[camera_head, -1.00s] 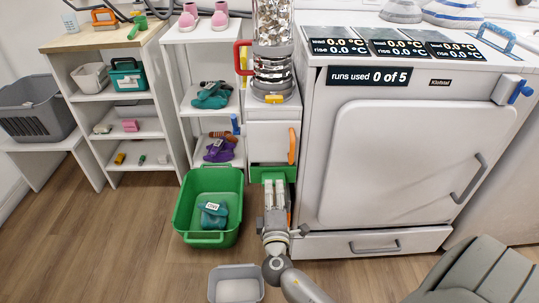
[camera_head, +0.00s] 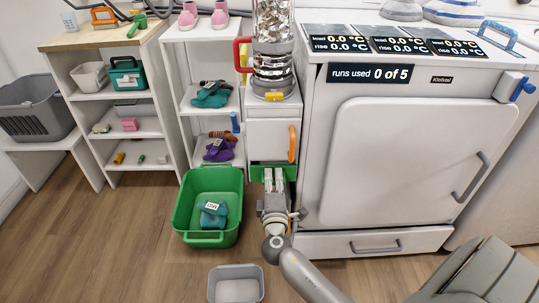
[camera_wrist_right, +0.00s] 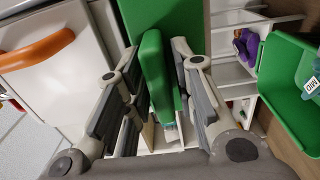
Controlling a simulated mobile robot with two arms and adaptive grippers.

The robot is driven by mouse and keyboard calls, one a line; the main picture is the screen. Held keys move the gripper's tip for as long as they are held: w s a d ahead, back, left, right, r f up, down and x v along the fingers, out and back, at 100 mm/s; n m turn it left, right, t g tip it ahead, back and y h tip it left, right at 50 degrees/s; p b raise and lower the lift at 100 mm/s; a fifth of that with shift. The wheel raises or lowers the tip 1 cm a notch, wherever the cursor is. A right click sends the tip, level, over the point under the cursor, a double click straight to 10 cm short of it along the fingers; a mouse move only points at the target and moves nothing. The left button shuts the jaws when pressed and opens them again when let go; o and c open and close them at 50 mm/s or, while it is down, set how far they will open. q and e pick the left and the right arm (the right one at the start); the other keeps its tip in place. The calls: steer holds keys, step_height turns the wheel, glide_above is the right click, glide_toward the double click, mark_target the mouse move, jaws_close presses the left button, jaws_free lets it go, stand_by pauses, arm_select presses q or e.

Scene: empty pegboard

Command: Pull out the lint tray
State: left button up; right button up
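The lint tray is most likely the green drawer front (camera_head: 257,173) low in the white unit left of the dryer. In the right wrist view, its green bar-like handle (camera_wrist_right: 157,75) stands between the two fingers of my right gripper (camera_wrist_right: 158,95). My left gripper is not in view.
A green bin (camera_head: 190,215) with a teal item (camera_head: 212,217) stands on the floor just left of my right gripper. A grey tub (camera_head: 236,286) is nearer. The white dryer (camera_head: 400,150) is on the right. An orange handle (camera_head: 292,143) sits above the tray.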

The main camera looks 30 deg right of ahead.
mark_target(274, 185)
jaws_close()
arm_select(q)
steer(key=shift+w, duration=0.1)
arm_select(e)
steer(key=shift+v, duration=2.4)
steer(key=shift+b+v, duration=0.3)
steer(key=shift+v, duration=1)
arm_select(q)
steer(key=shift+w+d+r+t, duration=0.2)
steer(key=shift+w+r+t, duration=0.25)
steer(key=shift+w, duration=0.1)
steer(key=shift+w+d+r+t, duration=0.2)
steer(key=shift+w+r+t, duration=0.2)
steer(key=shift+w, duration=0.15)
arm_select(e)
steer(key=shift+r, duration=0.1)
steer(key=shift+s+a, duration=0.1)
steer(key=shift+s, duration=0.05)
